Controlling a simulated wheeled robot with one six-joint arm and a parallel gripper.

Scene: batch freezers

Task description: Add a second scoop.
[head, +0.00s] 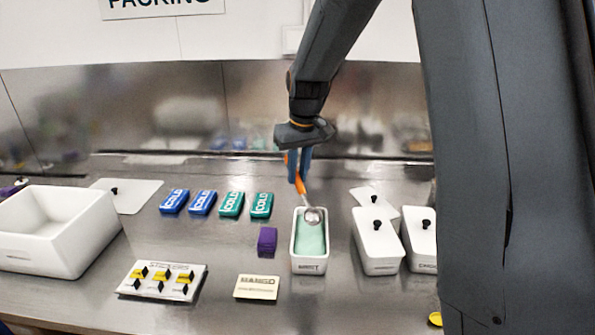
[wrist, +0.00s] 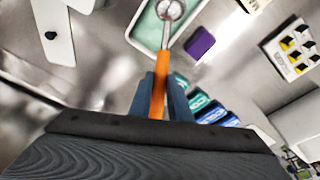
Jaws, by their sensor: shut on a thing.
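My gripper (head: 300,168) is shut on the orange handle of a scoop (head: 299,184). The handle also shows between the blue fingers in the wrist view (wrist: 159,75). The scoop's round metal head (head: 312,215) is at the open white tub (head: 309,268) of pale green ice cream (head: 310,238), near its far end. I cannot tell whether the head touches the ice cream or hovers just above it. The tub's front label seems to read MINT. No cone or cup is clear in view.
Lidded white tubs (head: 377,240) stand right of the open one, with a loose lid (head: 374,200) behind. A purple block (head: 267,240), a MANGO card (head: 257,287) and several COLD packs (head: 231,204) lie left. A large white bin (head: 60,255) stands far left.

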